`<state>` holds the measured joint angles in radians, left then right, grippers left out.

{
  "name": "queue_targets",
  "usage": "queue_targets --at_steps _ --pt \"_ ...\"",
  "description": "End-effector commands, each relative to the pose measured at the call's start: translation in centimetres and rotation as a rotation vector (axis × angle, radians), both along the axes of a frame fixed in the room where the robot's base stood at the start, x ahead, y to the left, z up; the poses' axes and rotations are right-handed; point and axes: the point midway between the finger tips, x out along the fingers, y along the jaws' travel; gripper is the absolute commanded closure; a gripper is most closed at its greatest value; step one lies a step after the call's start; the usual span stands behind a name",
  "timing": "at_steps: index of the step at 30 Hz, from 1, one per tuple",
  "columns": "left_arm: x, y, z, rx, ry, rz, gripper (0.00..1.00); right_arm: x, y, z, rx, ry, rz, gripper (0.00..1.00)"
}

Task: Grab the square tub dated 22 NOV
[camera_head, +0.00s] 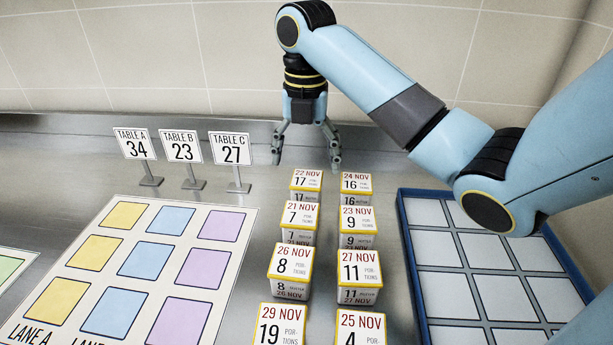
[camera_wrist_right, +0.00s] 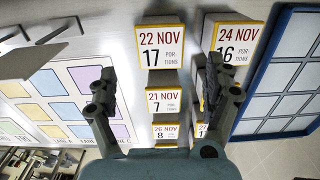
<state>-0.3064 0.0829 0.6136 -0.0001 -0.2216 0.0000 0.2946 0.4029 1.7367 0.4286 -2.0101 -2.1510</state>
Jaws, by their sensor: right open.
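The square tub dated 22 NOV (camera_head: 306,181), marked 17 portions, stands at the far end of the left column of tubs. It also shows in the right wrist view (camera_wrist_right: 161,44), upper middle. My right gripper (camera_head: 306,160) is open and empty, pointing down above and just behind that tub. In the right wrist view its fingers (camera_wrist_right: 165,88) are spread, with the 22 NOV and 21 NOV tubs (camera_wrist_right: 163,101) showing between them. The tub dated 24 NOV (camera_head: 356,183) stands close to the right of the 22 NOV tub. My left gripper is out of view.
Other dated tubs stand nearer in two columns, including 23 NOV (camera_head: 357,219), 26 NOV (camera_head: 291,262) and 27 NOV (camera_head: 360,267). A blue-framed tray (camera_head: 411,262) lies right. A lane mat (camera_head: 249,217) with coloured squares lies left, behind it three table signs (camera_head: 183,147).

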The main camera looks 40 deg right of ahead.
Motion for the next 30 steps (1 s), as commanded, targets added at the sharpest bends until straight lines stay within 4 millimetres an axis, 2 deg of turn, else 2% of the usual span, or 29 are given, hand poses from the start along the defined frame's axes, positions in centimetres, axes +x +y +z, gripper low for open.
queue_targets --at_steps 1,7,11,18,24,30 --pt "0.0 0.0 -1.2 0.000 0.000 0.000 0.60 0.0 0.0 -1.2 0.000 0.000 0.000 0.15" --pt "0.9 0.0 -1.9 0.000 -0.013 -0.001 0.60 0.1 -0.1 -1.9 -0.001 -0.001 0.000 0.15" --pt "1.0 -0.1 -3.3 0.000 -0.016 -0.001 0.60 0.2 -0.4 -3.3 -0.001 0.000 -0.001 0.15" --pt "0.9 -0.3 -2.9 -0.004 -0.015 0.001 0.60 0.4 -0.7 -6.3 0.000 0.001 0.000 0.15" --pt "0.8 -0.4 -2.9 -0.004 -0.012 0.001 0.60 0.4 -0.7 -6.5 0.000 -0.001 0.000 0.15" --pt "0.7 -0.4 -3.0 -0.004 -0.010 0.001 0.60 0.4 -0.7 -6.5 -0.001 -0.001 0.000 0.40"
